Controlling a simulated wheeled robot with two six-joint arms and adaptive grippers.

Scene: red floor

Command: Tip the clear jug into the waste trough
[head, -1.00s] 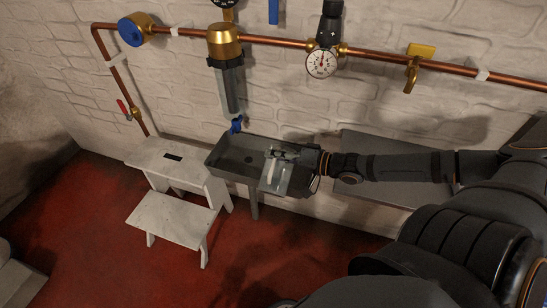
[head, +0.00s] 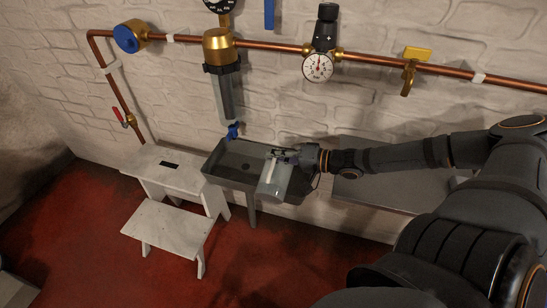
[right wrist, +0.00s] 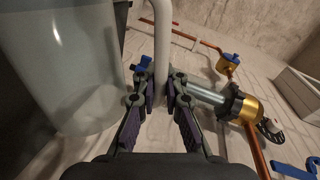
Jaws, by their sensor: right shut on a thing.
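The clear jug (head: 276,183) hangs from my right gripper (head: 284,154) at the right part of the dark grey waste trough (head: 229,173), overlapping its front edge in the head view. In the right wrist view the jug's large clear body (right wrist: 70,70) fills the left side, with a cloudy grey look inside. Its pale handle (right wrist: 162,45) runs between the fingertips of my right gripper (right wrist: 161,88), which are shut on it. The jug's exact tilt and its liquid level are hard to tell. My left gripper is in neither view.
A filter housing (head: 226,90) with a blue tap (head: 233,131) hangs above the trough. A white step stool (head: 168,228) stands left of it. A copper pipe (head: 270,43) with a pressure gauge (head: 318,67) runs along the wall. A grey shelf (head: 375,188) lies at right.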

